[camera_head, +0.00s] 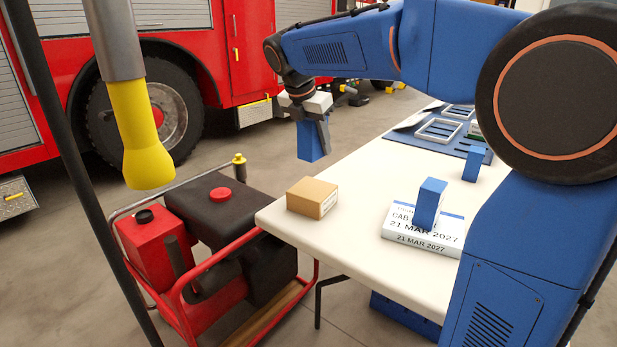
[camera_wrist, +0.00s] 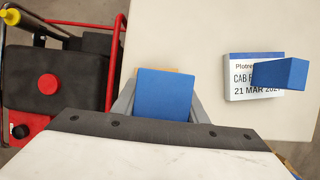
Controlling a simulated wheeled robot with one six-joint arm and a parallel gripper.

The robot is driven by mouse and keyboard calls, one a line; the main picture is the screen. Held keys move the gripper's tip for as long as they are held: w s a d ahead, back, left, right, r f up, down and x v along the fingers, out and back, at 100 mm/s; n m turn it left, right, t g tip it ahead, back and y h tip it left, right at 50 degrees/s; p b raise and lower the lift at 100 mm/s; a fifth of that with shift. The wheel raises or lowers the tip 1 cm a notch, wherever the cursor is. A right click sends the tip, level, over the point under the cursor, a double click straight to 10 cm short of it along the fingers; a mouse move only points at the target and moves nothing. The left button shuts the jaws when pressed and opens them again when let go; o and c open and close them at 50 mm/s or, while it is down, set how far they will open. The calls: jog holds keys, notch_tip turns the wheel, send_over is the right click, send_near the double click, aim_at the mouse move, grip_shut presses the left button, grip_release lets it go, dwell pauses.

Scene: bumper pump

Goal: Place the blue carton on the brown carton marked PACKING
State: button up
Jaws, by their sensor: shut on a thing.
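My gripper (camera_head: 312,118) is shut on a blue carton (camera_head: 311,143) and holds it in the air near the table's left end. The held blue carton (camera_wrist: 164,94) also shows between the fingers in the wrist view. A brown carton (camera_head: 312,197) lies on the white table near its left corner, below and apart from the held carton. In the wrist view the brown carton (camera_wrist: 170,70) is mostly hidden behind the blue one, with only a thin edge showing. I cannot read a PACKING mark on it.
A white box (camera_head: 408,236) with date print carries an upright blue block (camera_head: 430,203). Another blue block (camera_head: 474,163) stands near a blue tray (camera_head: 425,144) at the back. A red-framed pump (camera_head: 215,235) stands beside the table. A yellow nozzle (camera_head: 143,135) hangs at left.

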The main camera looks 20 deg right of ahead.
aim_at(305, 138)
jog(key=shift+f, duration=4.75)
jog(key=shift+f, duration=0.15)
jog(key=o, duration=1.1)
jog(key=v, duration=1.2)
jog(key=shift+w+d, duration=0.1)
jog(key=shift+d, duration=0.05)
jog(key=shift+r, duration=0.2)
